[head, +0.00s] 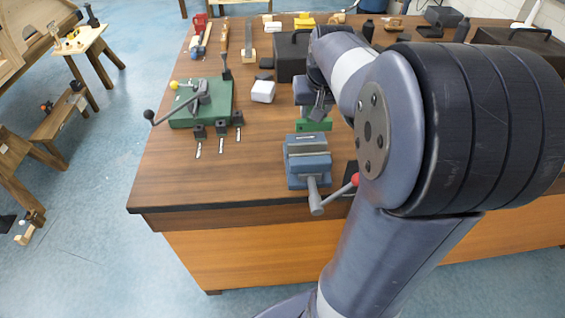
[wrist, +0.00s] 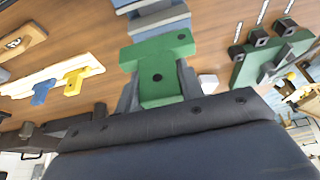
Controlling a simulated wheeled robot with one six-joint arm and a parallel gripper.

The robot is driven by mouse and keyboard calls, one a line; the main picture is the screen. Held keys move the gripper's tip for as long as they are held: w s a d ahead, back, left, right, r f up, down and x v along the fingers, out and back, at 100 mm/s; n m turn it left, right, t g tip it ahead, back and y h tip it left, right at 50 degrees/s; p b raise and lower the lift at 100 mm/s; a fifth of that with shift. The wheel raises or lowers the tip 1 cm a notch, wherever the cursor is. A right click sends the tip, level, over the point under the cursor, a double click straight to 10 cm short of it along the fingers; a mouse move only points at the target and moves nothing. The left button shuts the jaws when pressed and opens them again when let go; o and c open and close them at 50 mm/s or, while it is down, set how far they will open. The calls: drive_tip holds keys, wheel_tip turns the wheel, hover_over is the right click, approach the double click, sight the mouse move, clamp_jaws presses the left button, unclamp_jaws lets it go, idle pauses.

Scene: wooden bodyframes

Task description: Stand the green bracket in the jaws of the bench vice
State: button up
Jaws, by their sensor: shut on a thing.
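The green bracket (wrist: 158,66) is T-shaped with dark holes and is gripped between the fingers of my gripper (wrist: 158,92). In the head view the bracket (head: 314,125) shows just behind the bench vice, with my gripper (head: 314,112) above it, partly hidden by my arm. The blue-grey bench vice (head: 308,163) stands near the front edge of the bench, its handle with a red knob toward the front right. In the wrist view the vice (wrist: 158,17) is at the top edge, a little apart from the bracket. The bracket is outside the jaws.
A green fixture plate (head: 203,103) with a lever clamp and black blocks lies left of the vice. A white block (head: 263,91) and a dark box (head: 290,57) stand behind. Tools line the back of the bench (head: 165,170). The wood left of the vice is clear.

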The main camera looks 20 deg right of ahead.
sight(309, 145)
drive_tip(key=shift+a+f, duration=0.15)
drive_tip(key=shift+a, duration=0.15)
wheel_tip(309, 145, down, 10)
drive_tip(key=shift+r+p, duration=0.15)
drive_tip(key=shift+p, duration=0.15)
drive_tip(key=shift+s+a+f+b, duration=0.1)
drive_tip(key=shift+s+f+b, duration=0.05)
drive_tip(key=shift+f+b, duration=0.45)
drive_tip(key=o, duration=1.1)
drive_tip(key=shift+s, duration=0.15)
drive_tip(key=shift+o, duration=0.7)
drive_tip(key=shift+r+p, duration=0.5)
drive_tip(key=shift+r, duration=0.25)
drive_tip(key=v, duration=1.1)
drive_tip(key=shift+r, duration=0.35)
